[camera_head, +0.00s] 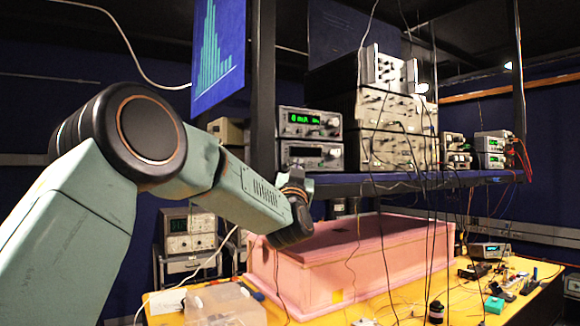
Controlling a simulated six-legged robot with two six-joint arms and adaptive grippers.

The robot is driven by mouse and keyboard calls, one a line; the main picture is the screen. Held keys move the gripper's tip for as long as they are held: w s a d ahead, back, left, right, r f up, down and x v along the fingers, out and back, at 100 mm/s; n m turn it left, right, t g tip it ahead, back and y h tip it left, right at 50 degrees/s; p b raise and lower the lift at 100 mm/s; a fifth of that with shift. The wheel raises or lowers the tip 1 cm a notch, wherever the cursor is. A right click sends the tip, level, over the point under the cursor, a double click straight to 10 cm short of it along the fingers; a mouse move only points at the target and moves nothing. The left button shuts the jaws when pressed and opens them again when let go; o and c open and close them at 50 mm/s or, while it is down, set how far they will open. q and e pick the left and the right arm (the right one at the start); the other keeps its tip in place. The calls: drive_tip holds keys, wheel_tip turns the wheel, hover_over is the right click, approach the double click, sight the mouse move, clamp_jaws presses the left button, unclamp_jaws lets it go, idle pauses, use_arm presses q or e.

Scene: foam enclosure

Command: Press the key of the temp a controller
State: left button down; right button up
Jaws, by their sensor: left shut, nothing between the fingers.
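My left arm reaches in from the left across the picture. Its gripper (297,180) is small and dark, mostly hidden by its own wrist, and looks shut and empty. It is in front of the shelf edge, just below a stack of two grey instruments. The upper instrument (310,122) has a lit green display and knobs on its right. The lower instrument (312,155) has a dark display, and its lower part is close behind the gripper in the picture. I cannot read which one is the temp a controller, nor tell contact with a key. My right gripper is out of view.
The blue shelf (400,183) carries more instruments (395,138), with cables hanging in front. Below, a pink foam box (345,262) stands on a yellow table (408,298). Small electronics lie at the table's right. A dark upright post stands left of the instrument stack.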

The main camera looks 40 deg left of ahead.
use_arm(q)
drive_tip(key=shift+s+a, duration=0.1)
drive_tip(key=shift+s, duration=0.1)
drive_tip(key=shift+s+r, duration=0.2)
drive_tip(key=shift+s, duration=0.05)
drive_tip(key=shift+w+d+f, duration=0.15)
drive_tip(key=shift+w+d, duration=0.15)
drive_tip(key=shift+w, duration=0.15)
drive_tip(key=shift+s+a, duration=0.15)
drive_tip(key=shift+a, duration=0.15)
drive_tip(key=shift+s+a, duration=0.25)
drive_tip(key=shift+a, duration=0.05)
drive_tip(key=shift+w, duration=0.3)
drive_tip(key=shift+s+a, duration=0.15)
drive_tip(key=shift+s, duration=0.1)
